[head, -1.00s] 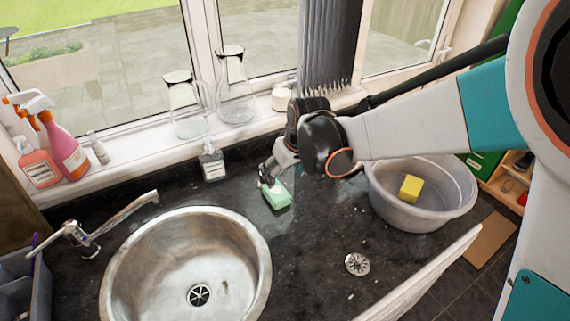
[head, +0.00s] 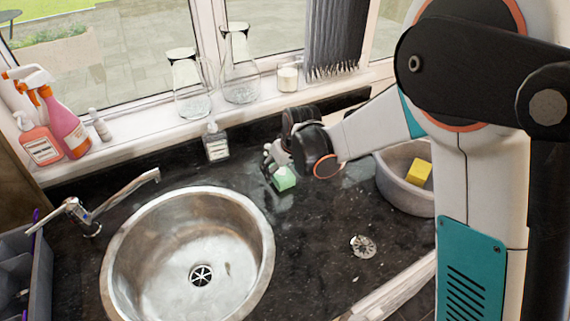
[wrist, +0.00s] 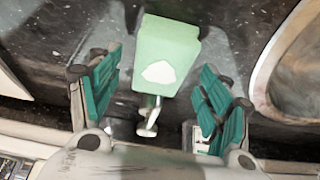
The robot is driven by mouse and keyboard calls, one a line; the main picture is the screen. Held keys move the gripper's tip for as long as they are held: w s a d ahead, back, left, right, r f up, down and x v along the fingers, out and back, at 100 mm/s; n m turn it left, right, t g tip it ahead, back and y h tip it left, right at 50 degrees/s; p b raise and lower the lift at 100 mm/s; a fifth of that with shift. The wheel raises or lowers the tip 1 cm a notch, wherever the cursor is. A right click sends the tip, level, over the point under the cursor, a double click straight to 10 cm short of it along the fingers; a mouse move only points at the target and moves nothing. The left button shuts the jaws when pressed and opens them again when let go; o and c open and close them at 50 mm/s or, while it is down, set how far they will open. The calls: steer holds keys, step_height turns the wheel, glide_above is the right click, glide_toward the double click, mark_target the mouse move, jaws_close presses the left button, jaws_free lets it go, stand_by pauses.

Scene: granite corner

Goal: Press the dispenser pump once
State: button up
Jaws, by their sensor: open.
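A green bottle-like block (wrist: 166,50) with a pale oval patch stands out in the wrist view. A small pale spout-like part (wrist: 149,122), apparently its pump, shows at the end nearer my palm. I cannot tell if it is upright or tilted. In the head view the green block (head: 285,180) is on the dark counter, partly hidden by my gripper (head: 269,163). My gripper is open, its teal-padded fingers either side of the block and apart from it. A clear dispenser (head: 216,146) with a pale label stands left of my gripper by the sill.
The round steel sink (head: 245,262) is at front left, with the tap (head: 125,192) beside it. A grey tub (head: 397,192) holding a yellow sponge (head: 418,172) is to the right. Glass jugs and spray bottles line the windowsill (head: 150,135). The counter around the drain plate (head: 363,246) is clear.

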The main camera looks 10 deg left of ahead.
steer(key=shift+x, duration=1.25)
steer(key=c, duration=1.1)
steer(key=shift+s+d, duration=0.1)
